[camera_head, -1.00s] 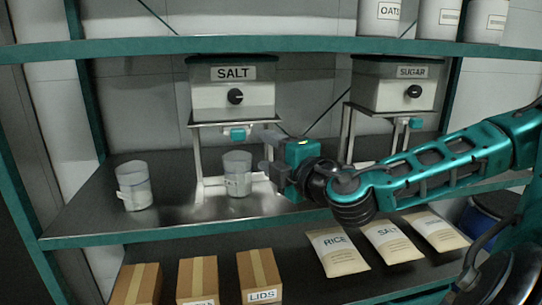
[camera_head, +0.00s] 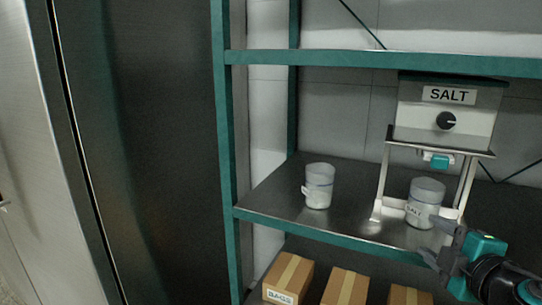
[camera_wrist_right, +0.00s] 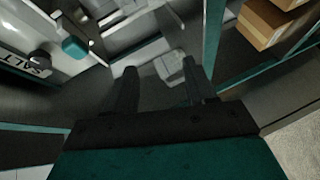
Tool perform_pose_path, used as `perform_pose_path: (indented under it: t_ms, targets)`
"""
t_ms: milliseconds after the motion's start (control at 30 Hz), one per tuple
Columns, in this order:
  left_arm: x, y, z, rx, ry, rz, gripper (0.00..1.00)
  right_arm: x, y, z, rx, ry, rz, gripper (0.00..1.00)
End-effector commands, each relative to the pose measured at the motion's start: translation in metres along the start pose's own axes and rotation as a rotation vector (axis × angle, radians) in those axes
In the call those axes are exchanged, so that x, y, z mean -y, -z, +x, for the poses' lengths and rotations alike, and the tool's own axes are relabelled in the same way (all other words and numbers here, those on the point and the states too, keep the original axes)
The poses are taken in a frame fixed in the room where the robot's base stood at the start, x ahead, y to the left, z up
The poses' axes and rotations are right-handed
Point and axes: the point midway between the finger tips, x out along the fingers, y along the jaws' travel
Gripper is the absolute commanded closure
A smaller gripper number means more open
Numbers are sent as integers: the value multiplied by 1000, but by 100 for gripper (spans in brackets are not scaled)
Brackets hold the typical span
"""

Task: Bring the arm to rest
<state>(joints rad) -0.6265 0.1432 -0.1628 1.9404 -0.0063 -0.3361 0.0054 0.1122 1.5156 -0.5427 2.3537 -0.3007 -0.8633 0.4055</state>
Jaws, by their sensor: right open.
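My right gripper (camera_head: 438,244) is open and empty, low at the right of the head view. It is in front of and a little below a clear jar (camera_head: 424,200) with a salt label, which stands upright under the salt dispenser (camera_head: 447,112). In the picture the upper finger comes close to the jar's base; I cannot tell the exact gap. The right wrist view shows the two fingers (camera_wrist_right: 163,80) spread with nothing between them. A part of the dispenser shows at its upper left (camera_wrist_right: 45,35). My left gripper is not in view.
A second jar (camera_head: 319,186) stands on the metal shelf (camera_head: 270,203) to the left. Cardboard boxes (camera_head: 290,277) sit on the shelf below. A teal upright (camera_head: 226,150) bounds the rack, with a dark panel (camera_head: 140,150) left of it.

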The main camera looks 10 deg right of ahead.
Motion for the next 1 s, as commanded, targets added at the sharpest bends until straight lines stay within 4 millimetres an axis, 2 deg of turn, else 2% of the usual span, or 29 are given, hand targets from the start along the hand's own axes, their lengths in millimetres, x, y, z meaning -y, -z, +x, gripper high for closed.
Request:
perform_pose_path:
  t_ms: [33,267,467,600,800,1000]
  targets:
    - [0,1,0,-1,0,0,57,25,5,4,-13,49,64,45]
    - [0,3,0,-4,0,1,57,123,26,10,-51,225,333,45]
    - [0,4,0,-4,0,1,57,202,43,-2,-38,342,587,45]
    - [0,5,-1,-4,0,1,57,255,53,-20,0,402,776,45]
    - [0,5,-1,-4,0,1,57,320,64,-52,92,445,1023,45]
    - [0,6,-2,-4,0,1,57,355,69,-77,166,451,1162,45]
